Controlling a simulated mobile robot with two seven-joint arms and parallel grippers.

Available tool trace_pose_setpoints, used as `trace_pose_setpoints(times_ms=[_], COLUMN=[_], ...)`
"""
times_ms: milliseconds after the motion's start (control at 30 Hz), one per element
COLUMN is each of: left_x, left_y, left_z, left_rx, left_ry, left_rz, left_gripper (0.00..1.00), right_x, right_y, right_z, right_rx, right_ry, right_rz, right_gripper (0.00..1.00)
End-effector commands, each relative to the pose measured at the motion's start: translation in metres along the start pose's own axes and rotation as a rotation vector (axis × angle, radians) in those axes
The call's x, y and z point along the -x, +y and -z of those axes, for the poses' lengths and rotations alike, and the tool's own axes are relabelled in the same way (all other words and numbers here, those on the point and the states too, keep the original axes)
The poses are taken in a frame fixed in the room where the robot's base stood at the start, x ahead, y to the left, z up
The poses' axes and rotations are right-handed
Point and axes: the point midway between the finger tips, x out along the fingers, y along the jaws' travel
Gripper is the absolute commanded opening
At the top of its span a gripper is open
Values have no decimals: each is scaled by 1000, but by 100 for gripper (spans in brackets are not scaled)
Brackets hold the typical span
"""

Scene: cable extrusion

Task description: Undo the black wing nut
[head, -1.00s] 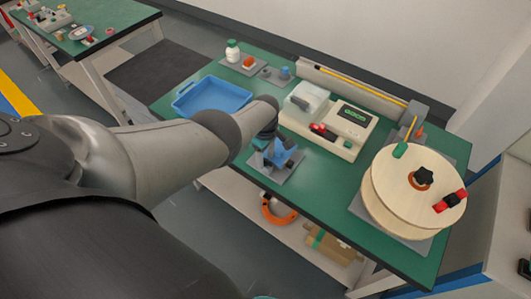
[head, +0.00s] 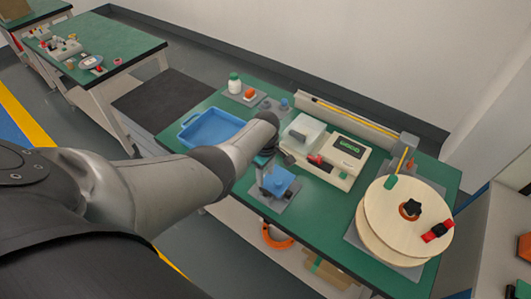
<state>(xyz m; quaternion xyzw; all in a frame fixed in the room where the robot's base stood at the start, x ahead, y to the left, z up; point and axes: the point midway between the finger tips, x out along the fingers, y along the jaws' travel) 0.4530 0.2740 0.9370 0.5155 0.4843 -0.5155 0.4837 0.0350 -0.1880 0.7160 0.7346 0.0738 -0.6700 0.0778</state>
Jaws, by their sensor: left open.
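The black wing nut (head: 412,207) is a star-shaped knob on the orange hub (head: 405,213) of the pale wooden spool (head: 385,236), at the right of the green bench in the head view. My left arm reaches in from the left. My left gripper (head: 266,158) is open, small and partly hidden by its own wrist. It is over the bench between the blue tray and the white machine, just behind the blue fixture, well left of the wing nut. My right gripper is not in view.
The blue fixture (head: 279,181) stands on a grey plate at the front edge. The white machine (head: 344,164) with a display stands between my gripper and the spool. A red-and-black piece (head: 437,231) is on the spool face. The blue tray (head: 211,128) lies left.

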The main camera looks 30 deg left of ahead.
Motion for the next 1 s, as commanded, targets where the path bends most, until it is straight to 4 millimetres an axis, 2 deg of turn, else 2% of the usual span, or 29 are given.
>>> trace_pose_setpoints(times_ms=[33,200,400,600,1000], left_x=[13,40,60,66,66], left_y=[0,0,0,0,0], left_z=[0,1,0,0,0], left_rx=[1,1,1,1,1], left_ry=[1,1,0,0,0], left_rz=[-2,-3,-1,0,0], left_gripper=[55,55,55,55,55], right_x=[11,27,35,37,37], right_y=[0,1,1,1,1], right_z=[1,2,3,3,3], right_rx=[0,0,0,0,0], right_ry=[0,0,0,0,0], right_rz=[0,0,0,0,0], right_gripper=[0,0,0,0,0])
